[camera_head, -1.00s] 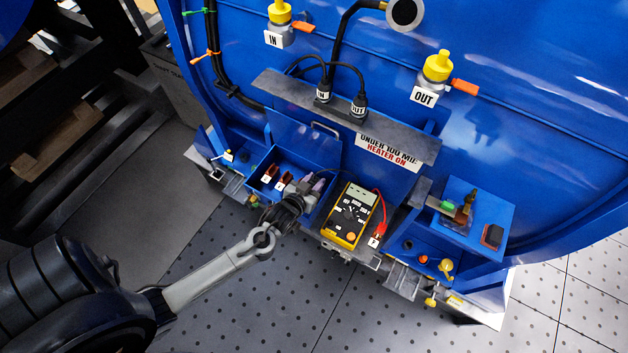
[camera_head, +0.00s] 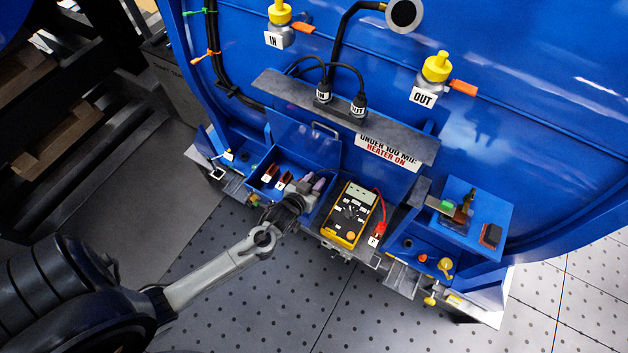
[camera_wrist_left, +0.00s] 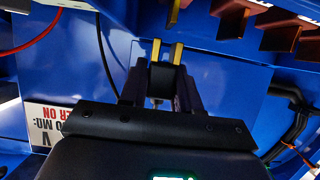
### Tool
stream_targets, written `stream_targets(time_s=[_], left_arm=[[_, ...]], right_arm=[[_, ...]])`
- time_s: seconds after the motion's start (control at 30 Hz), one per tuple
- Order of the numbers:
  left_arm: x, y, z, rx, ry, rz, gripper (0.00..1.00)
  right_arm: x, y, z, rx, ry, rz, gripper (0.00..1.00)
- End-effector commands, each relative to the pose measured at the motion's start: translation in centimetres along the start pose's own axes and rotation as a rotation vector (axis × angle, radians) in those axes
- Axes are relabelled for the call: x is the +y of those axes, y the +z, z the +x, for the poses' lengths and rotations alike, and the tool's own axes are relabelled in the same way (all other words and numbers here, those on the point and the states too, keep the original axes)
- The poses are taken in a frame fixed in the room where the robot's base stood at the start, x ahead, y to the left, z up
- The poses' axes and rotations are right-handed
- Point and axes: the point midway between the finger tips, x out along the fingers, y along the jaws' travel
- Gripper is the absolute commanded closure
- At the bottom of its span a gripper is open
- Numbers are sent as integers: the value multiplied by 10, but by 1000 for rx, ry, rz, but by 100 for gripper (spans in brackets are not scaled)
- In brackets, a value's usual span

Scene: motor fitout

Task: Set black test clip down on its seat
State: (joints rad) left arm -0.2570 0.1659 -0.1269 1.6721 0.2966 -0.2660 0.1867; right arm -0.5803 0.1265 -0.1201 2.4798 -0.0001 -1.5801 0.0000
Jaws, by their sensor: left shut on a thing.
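My left gripper (camera_head: 300,203) reaches into the open blue terminal box (camera_head: 322,211) in the head view. In the left wrist view the gripper (camera_wrist_left: 163,75) is shut on a small dark piece, the black test clip (camera_wrist_left: 161,76), between its two fingers. Two brass-coloured prongs stand just beyond the clip; I cannot tell whether they touch it. The gripper and arm hide the clip in the head view, and I cannot make out its seat. A yellow meter (camera_head: 340,225) lies right of the box. A red clip (camera_head: 378,238) on a red lead sits beside it. My right gripper is not in view.
Copper-coloured terminals (camera_head: 268,174) with white tags stand in the box, and they show in the wrist view (camera_wrist_left: 280,38). The raised blue lid (camera_head: 300,140) and a grey ledge (camera_head: 290,93) rise behind. A blue shelf (camera_head: 478,205) is at right.

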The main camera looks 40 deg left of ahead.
Motion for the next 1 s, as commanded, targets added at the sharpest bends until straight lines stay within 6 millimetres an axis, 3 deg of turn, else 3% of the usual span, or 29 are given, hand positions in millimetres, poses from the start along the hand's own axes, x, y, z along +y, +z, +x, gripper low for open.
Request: stream_targets(time_s=[1.0], left_arm=[[0,0,0,1,0,0,99]], right_arm=[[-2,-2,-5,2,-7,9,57]])
